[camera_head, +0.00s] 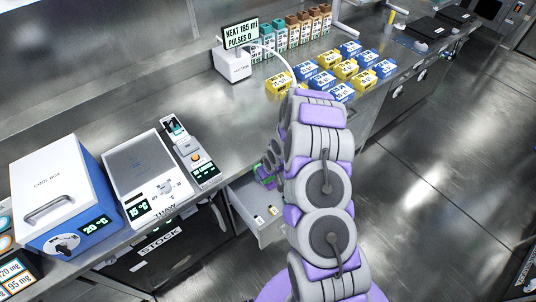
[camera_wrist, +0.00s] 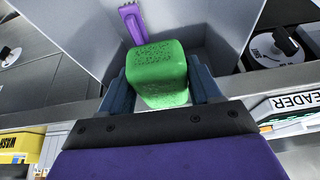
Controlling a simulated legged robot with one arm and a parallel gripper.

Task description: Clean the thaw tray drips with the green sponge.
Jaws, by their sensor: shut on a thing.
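The green sponge (camera_wrist: 157,72) sits between the two dark blue fingers of my gripper (camera_wrist: 160,84) in the wrist view. My gripper is shut on it, above or inside an open grey drawer (camera_wrist: 205,30). In the head view my gripper (camera_head: 268,172) is at the left of my arm, over the open drawer (camera_head: 262,222) below the counter front, and is mostly hidden by my arm. The thaw tray (camera_head: 143,160) is a grey plate on a white unit reading 15 °C, left of my gripper. Drips on it are too small to make out.
A blue and white cool box (camera_head: 62,190) stands left of the thaw tray, and a slim device (camera_head: 190,148) right of it. Blue and yellow boxes (camera_head: 330,70) cover the counter's right part. A purple tool (camera_wrist: 132,22) lies in the drawer.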

